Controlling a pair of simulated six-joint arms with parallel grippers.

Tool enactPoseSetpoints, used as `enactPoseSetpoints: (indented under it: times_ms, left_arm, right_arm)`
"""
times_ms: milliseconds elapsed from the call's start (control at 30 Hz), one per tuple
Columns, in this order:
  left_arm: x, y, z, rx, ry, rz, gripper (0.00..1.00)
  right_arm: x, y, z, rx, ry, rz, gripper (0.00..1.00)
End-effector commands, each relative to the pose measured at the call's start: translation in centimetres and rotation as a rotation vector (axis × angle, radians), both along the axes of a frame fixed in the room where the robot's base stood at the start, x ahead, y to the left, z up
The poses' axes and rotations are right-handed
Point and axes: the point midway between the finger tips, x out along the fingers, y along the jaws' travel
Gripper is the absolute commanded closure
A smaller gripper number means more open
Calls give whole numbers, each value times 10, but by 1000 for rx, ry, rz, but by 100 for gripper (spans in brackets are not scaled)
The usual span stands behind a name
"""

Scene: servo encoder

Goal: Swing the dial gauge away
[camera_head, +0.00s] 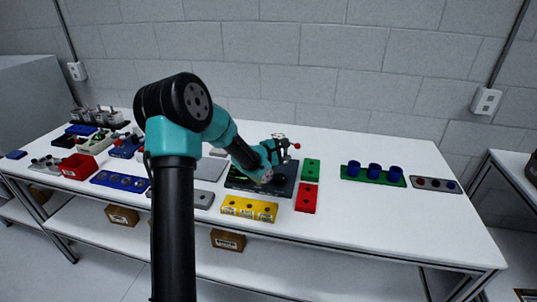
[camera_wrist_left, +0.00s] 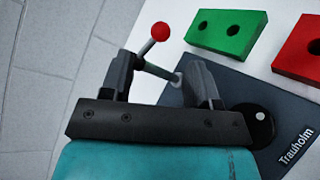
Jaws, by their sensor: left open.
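My left gripper (camera_head: 282,148) is over the back of the dark plate (camera_head: 285,186). In the left wrist view the gripper (camera_wrist_left: 163,68) is open, with one finger on each side of a thin rod. The red ball (camera_head: 297,146) also shows in the head view. My gripper hides much of the fixture. My right gripper is not in view.
Green (camera_head: 311,170) and red (camera_head: 306,197) blocks with holes stand right of the plate. A yellow block (camera_head: 249,208) is in front. A green tray with blue cups (camera_head: 375,170) is farther right. Bins and parts crowd the left. The right front table is clear.

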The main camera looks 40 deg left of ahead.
Motion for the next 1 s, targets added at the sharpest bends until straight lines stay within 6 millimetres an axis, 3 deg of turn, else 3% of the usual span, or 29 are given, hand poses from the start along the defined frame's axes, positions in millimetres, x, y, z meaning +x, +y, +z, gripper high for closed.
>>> enactPoseSetpoints:
  times_ms: [200,400,1000]
  left_arm:
    - [-41,9,9,0,2,3,44]
    - [-68,14,15,0,1,2,44]
    - [-76,15,16,-1,2,0,44]
  right_arm:
    - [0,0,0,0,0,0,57]
    - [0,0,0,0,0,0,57]
    - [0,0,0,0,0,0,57]
